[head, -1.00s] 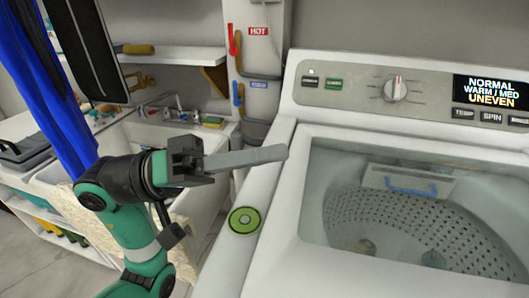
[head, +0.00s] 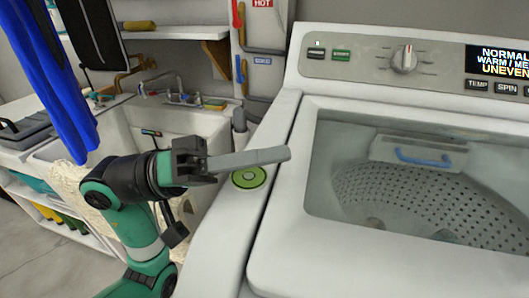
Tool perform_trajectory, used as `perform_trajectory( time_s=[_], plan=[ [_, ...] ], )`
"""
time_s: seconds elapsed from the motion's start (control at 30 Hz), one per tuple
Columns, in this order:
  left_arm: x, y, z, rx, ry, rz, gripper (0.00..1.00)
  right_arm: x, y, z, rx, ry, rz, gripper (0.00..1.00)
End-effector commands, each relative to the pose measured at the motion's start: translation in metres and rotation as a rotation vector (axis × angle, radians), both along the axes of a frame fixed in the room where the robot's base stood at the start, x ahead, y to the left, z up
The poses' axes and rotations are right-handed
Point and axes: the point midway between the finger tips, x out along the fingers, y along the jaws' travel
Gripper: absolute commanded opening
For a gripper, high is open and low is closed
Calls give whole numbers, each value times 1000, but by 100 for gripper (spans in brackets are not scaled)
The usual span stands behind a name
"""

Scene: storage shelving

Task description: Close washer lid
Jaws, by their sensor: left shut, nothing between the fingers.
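The white top-load washer (head: 218,235) fills the right side of the head view. Its lid (head: 340,262) is a white frame around a large window or opening, through which the perforated drum (head: 410,195) shows. The lid appears to lie flat over the top; I cannot tell whether it is fully down. The right part of the washer is cut off. My left gripper (head: 286,154) is shut and empty, its long grey fingers pointing right. In the picture, its tips overlap the lid's left edge; contact is unclear. My right gripper is out of view.
A green round disc (head: 249,178) lies on the washer's left top, just below my fingers in the picture. The control panel (head: 400,60) rises behind. A sink (head: 170,120) and a shelf (head: 185,34) stand left. Blue cloth (head: 50,85) hangs at far left.

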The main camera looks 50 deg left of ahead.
Motion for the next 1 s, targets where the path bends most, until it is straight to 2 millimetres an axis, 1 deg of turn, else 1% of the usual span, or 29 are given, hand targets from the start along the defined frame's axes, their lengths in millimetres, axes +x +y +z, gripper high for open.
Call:
perform_trajectory(
  time_s=[0.07,0.17,0.27,0.3,0.33,0.37,0.4,0.5,0.63,0.7,0.8,1.0],
  plan=[
    [0,0,3,1,-1,0,0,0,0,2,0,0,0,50],
    [0,0,16,1,-1,0,0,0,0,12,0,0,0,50],
    [0,0,39,2,-2,1,0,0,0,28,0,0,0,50],
    [0,0,50,2,-2,1,0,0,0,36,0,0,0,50],
    [-2,6,46,0,2,5,0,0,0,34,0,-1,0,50],
    [-7,15,37,-2,4,9,0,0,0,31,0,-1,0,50],
    [-13,24,32,-4,5,9,0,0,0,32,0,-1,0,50],
    [-27,45,23,-3,3,9,0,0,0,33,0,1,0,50],
    [-41,66,14,-3,2,6,0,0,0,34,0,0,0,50],
    [-46,73,10,-3,2,4,0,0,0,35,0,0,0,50],
    [-50,79,8,-2,1,2,0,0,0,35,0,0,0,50],
    [-52,80,7,0,0,0,0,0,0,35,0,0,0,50]
  ],
)
